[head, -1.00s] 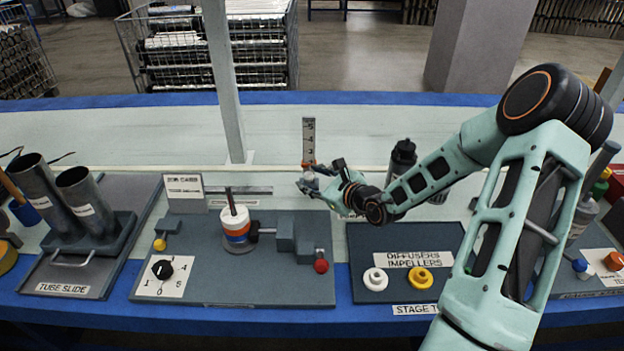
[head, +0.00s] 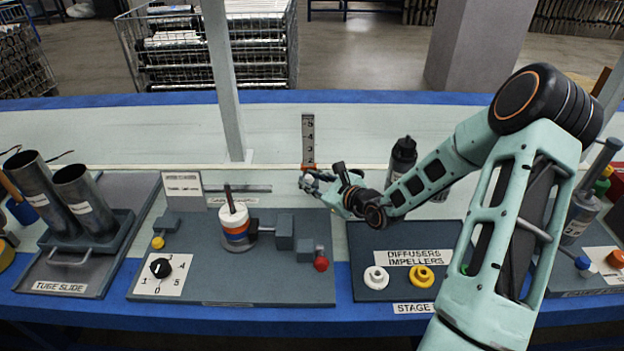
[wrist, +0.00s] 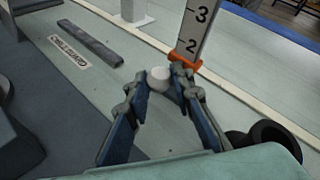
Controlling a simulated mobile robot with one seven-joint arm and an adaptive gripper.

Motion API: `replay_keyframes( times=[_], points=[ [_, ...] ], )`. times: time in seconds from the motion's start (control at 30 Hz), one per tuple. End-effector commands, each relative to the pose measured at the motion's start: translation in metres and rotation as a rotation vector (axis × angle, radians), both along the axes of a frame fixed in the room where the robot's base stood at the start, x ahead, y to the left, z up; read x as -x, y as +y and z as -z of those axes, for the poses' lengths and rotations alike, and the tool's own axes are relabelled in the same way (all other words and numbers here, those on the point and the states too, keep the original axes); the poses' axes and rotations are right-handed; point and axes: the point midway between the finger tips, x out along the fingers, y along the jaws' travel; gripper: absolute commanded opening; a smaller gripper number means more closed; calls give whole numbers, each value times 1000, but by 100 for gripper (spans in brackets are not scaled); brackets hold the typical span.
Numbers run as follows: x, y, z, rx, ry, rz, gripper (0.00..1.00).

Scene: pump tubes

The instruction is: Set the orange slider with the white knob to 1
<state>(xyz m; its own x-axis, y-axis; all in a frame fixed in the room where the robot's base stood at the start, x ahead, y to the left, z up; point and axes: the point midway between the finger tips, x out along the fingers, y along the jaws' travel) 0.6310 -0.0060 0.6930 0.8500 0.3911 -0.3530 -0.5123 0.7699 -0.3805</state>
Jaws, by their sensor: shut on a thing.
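The orange slider (wrist: 185,62) sits on an upright numbered scale (head: 308,140), just below the 2 mark in the wrist view. Numbers 2 and 3 show there, and higher numbers show in the head view. The white knob (wrist: 158,78) sticks out from the slider. My gripper (wrist: 166,76) has its fingertips closed around the white knob in the wrist view. In the head view my gripper (head: 308,184) is at the foot of the scale and hides its lower part, including any mark below 2.
A bottle with a black cap (head: 403,155) stands close behind my forearm. A plate with a white ring (head: 376,278) and yellow ring (head: 421,277) is right.

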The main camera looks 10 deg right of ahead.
Motion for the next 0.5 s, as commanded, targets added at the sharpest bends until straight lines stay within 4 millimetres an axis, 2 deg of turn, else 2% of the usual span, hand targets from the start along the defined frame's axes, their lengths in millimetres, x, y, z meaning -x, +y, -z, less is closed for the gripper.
replay_keyframes(
  times=[0.03, 0.13, 0.43, 0.47, 0.5],
  points=[
    [1, 4, 14, 2, 3, -8, 0],
    [1, 3, 23, 1, 1, -8, 0],
    [1, 3, 25, 1, 5, -6, 0],
    [1, 3, 25, 1, 5, -6, 22],
    [1, 3, 25, 1, 6, -7, 27]
  ],
)
